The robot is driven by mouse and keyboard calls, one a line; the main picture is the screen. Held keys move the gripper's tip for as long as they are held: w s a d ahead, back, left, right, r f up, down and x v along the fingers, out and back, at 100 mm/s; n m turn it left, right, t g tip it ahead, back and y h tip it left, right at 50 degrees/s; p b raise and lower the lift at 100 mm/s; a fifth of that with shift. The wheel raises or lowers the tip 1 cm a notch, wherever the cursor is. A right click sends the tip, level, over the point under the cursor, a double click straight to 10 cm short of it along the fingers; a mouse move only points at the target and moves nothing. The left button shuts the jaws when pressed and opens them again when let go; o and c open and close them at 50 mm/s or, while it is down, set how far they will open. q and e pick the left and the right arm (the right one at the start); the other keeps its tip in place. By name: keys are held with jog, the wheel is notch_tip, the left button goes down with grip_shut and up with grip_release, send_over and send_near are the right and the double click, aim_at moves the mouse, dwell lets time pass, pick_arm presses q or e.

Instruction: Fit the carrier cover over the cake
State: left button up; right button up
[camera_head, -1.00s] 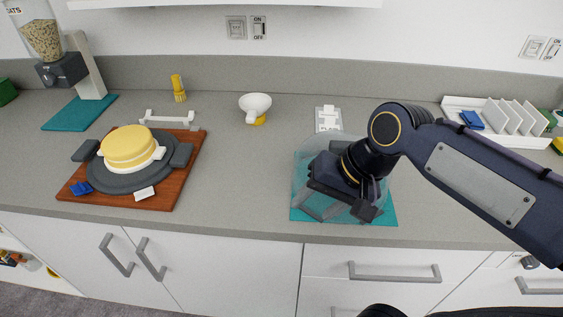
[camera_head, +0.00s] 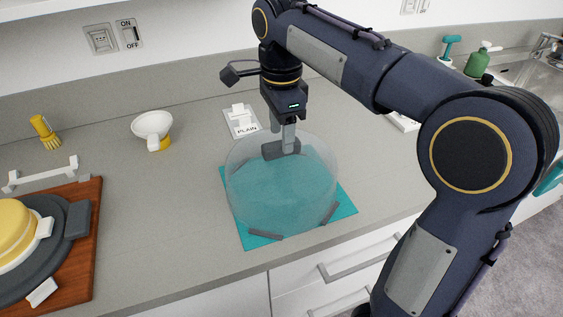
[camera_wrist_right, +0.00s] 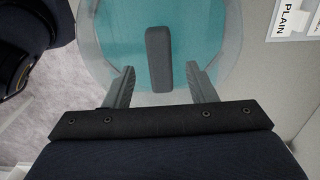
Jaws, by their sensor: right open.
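The clear domed carrier cover (camera_head: 262,190) stands on a teal mat (camera_head: 345,208). It has a dark grey handle on top, and dark clips show low at its front rim. My right gripper (camera_head: 287,140) points down at the handle. In the right wrist view its open fingers (camera_wrist_right: 160,88) stand on either side of the handle (camera_wrist_right: 158,58), with a gap on both sides. The yellow cake (camera_head: 14,228) sits on a white disc on the dark grey carrier base (camera_head: 62,240), partly cut off at the left edge. My left gripper is not in view.
The carrier base rests on a wooden board (camera_head: 90,262). A white funnel-like cup (camera_head: 153,128), a yellow brush (camera_head: 44,130) and a white rack (camera_head: 42,172) stand behind. A white PLAIN card (camera_head: 240,122) lies behind the cover. The counter between board and mat is clear.

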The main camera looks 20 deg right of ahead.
notch_tip(320, 180, down, 2)
jog(key=shift+f, duration=0.25)
grip_shut()
